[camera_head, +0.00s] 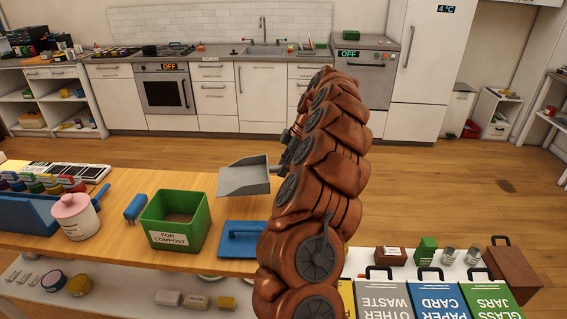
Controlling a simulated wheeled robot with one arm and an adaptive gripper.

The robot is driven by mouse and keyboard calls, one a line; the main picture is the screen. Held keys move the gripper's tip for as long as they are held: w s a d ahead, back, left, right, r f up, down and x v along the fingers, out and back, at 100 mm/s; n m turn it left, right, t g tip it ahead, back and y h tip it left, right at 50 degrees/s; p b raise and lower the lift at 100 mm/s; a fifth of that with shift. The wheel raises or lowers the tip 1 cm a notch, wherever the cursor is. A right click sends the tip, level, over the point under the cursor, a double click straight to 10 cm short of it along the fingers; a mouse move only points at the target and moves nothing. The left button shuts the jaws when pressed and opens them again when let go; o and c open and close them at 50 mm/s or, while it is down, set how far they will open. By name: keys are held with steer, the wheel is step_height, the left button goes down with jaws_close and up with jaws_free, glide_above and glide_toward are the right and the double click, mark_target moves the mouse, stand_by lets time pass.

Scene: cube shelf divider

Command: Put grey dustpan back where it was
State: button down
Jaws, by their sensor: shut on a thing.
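The grey dustpan (246,178) is at the far edge of the wooden table, its open pan to the left and its right end running towards my gripper (286,156). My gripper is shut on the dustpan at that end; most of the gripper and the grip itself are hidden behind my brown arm. I cannot tell whether the pan touches the table or is held just above it.
Labelled bins (437,298) stand at right. Floor behind is clear.

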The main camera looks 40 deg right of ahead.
steer(key=shift+f+b, duration=1.6)
steer(key=shift+f, duration=1.95)
steer(key=shift+f+b, duration=1.05)
steer(key=shift+b, duration=0.15)
steer(key=c, duration=1.2)
jaws_free()
steer(key=o, duration=0.5)
steer(key=shift+o, duration=0.2)
steer(key=shift+r, duration=0.1)
steer(key=shift+v, duration=2.8)
steer(key=shift+s+d+r, duration=0.15)
steer(key=shift+s+r, duration=0.1)
steer(key=shift+r, duration=0.25)
